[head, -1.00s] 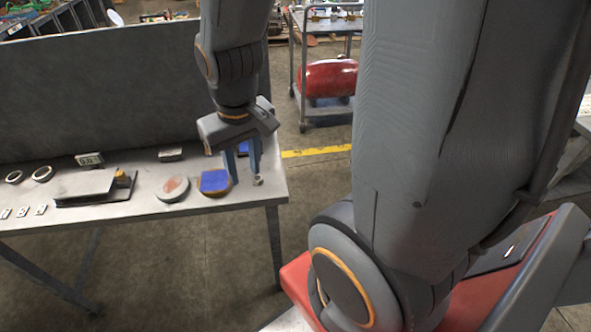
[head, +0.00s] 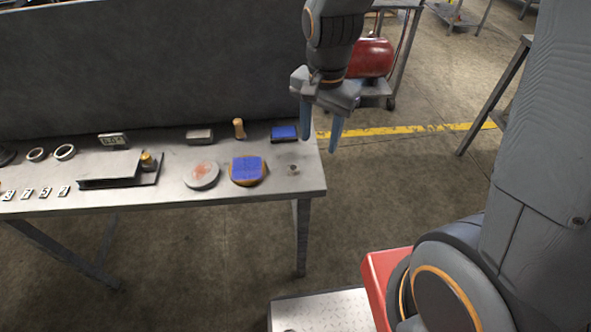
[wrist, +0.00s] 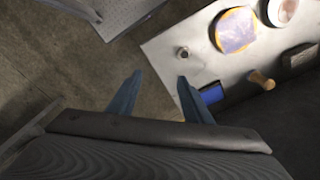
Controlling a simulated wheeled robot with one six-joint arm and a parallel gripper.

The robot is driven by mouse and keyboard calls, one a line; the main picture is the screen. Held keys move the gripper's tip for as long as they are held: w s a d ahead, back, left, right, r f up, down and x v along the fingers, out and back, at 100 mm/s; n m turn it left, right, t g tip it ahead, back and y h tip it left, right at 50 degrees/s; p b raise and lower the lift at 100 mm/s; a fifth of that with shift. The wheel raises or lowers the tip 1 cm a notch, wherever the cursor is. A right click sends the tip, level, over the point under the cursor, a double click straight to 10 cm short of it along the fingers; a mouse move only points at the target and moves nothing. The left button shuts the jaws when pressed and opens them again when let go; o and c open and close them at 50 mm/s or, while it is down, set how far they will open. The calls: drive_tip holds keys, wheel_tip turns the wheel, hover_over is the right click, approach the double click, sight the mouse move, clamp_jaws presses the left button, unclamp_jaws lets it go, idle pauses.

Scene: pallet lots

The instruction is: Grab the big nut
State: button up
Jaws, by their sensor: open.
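A small metal nut-like piece (head: 293,169) sits on the bare right end of the grey table (head: 312,182). It also shows in the wrist view (wrist: 183,52), close to the table's edge. It is too small to tell its exact shape. My gripper (head: 321,135) is open and empty, pointing down at the table's right edge in the head view. In the wrist view my gripper (wrist: 160,76) has its fingers spread, one over the floor and one over the table edge. The nut-like piece lies beyond the fingertips, apart from them.
Near the piece are a round block with a blue top (head: 247,169), a round pinkish-topped disc (head: 201,175), a blue-topped block (head: 284,132) and a wooden-handled item (head: 239,128). Two rings (head: 64,152) lie at left. A dark panel (head: 150,65) stands behind.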

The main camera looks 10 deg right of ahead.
sight(295, 167)
drive_tip(key=shift+w+a+f+m, duration=0.4)
drive_tip(key=shift+a+f+m, duration=0.35)
drive_tip(key=shift+f, duration=0.1)
drive_tip(key=shift+w+a+f+m, duration=0.35)
drive_tip(key=shift+a+f+m, duration=0.4)
drive_tip(key=shift+f, duration=0.15)
drive_tip(key=shift+w+a+f+m, duration=0.4)
drive_tip(key=shift+a+f+m, duration=0.35)
drive_tip(key=shift+f, duration=0.1)
drive_tip(key=f, duration=0.2)
drive_tip(key=f+p, duration=0.1)
drive_tip(key=shift+s+a+f, duration=0.3)
drive_tip(key=shift+a+f, duration=0.05)
drive_tip(key=shift+a, duration=0.05)
drive_tip(key=shift+f, duration=0.7)
clamp_jaws()
